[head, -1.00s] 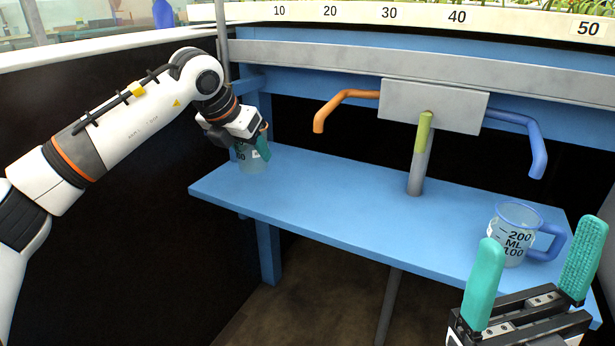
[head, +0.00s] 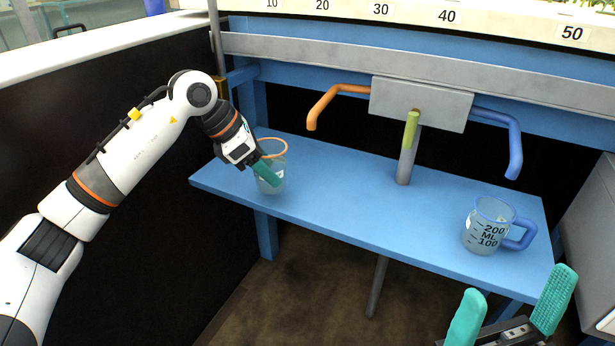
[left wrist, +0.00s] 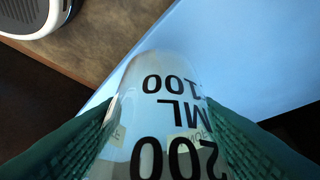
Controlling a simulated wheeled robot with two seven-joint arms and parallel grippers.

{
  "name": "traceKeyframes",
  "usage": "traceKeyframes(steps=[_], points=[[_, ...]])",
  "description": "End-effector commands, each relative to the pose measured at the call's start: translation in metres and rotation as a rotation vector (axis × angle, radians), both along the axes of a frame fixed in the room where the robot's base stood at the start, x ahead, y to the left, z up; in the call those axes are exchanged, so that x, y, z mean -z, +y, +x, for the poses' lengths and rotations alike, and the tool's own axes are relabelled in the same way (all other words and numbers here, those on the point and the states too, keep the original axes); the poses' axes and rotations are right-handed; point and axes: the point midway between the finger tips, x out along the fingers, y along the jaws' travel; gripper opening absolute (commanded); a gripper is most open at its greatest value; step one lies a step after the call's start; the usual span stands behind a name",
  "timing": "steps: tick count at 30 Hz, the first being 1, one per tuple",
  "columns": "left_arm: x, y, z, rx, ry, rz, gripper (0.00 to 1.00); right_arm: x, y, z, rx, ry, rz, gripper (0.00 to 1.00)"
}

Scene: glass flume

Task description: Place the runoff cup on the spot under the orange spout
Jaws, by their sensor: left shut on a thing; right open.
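The runoff cup (head: 275,181), clear with an orange rim, is at the left end of the blue shelf. My left gripper (head: 266,172) is shut on it. In the left wrist view the cup (left wrist: 165,110) with black "200 ML 100" marks sits between the teal fingers. I cannot tell whether its base touches the shelf. The orange spout (head: 326,102) bends down on the left of a grey block, to the right of the cup and farther back. No marked spot shows under it. My right gripper (head: 508,308) is open and empty at the lower right.
A clear cup with a blue rim and handle (head: 489,226) stands on the right of the blue shelf (head: 350,207). A blue spout (head: 513,150) hangs right of the grey block (head: 420,103). A grey post with a green top (head: 407,150) rises mid-shelf. The shelf between cup and post is clear.

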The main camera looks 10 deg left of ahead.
Motion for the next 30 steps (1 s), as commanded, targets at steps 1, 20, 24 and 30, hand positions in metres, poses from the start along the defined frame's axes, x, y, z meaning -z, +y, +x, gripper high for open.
traceKeyframes(steps=[1, 20, 24, 30], points=[[0.001, -0.015, 0.006, 0.005, -0.001, -0.003, 0.33, 0.006, 0.000, 0.001, 0.000, 0.006, -0.002, 0.81], [0.027, -0.077, 0.036, -0.001, 0.002, 0.000, 0.33, 0.033, 0.000, 0.001, 0.000, 0.013, -0.003, 0.81], [0.037, -0.076, 0.036, -0.001, 0.000, 0.000, 0.33, 0.025, 0.001, 0.005, 0.002, -0.022, -0.005, 0.81], [0.035, -0.076, 0.036, -0.001, 0.000, 0.000, 0.33, 0.024, 0.001, 0.005, 0.002, -0.016, -0.006, 0.81]])
